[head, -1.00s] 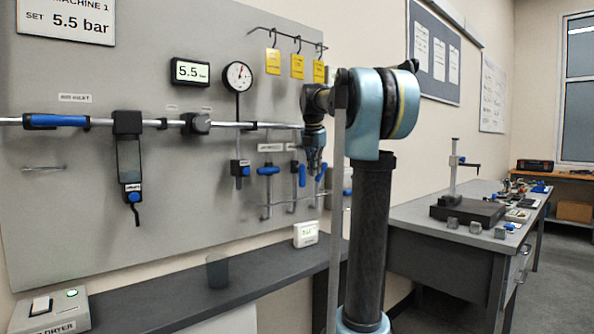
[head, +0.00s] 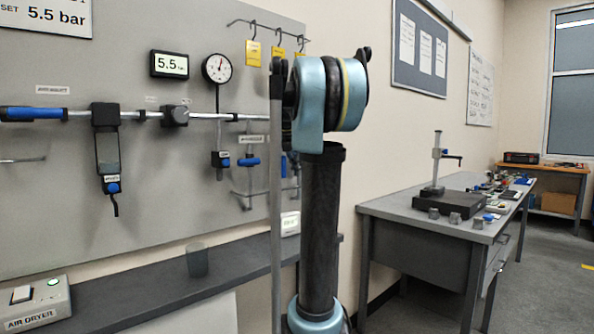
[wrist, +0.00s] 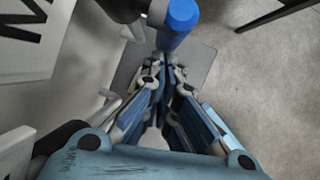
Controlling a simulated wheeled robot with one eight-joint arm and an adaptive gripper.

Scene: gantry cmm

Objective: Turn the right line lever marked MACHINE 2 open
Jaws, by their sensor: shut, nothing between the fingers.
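In the wrist view a blue lever handle (wrist: 180,20) on a dark and grey fitting stands just beyond my fingertips, close to them. Whether they touch it I cannot tell. My gripper (wrist: 166,78) is shut and empty. At the left of that view is part of a white plate (wrist: 25,32) with a large black M; the rest of its wording is cut off. In the head view a horizontal blue lever (head: 249,161) shows on the board, with part of an upright blue one (head: 284,166) beside my arm. My gripper and the right line lever are hidden behind my arm there.
The grey board (head: 50,210) carries a steel pipe, a gauge (head: 217,68) and a 5.5 display (head: 169,65). A dark shelf (head: 140,291) runs below it, with a cup (head: 197,261) and an air dryer box (head: 36,303). A grey bench (head: 395,212) stands at the right.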

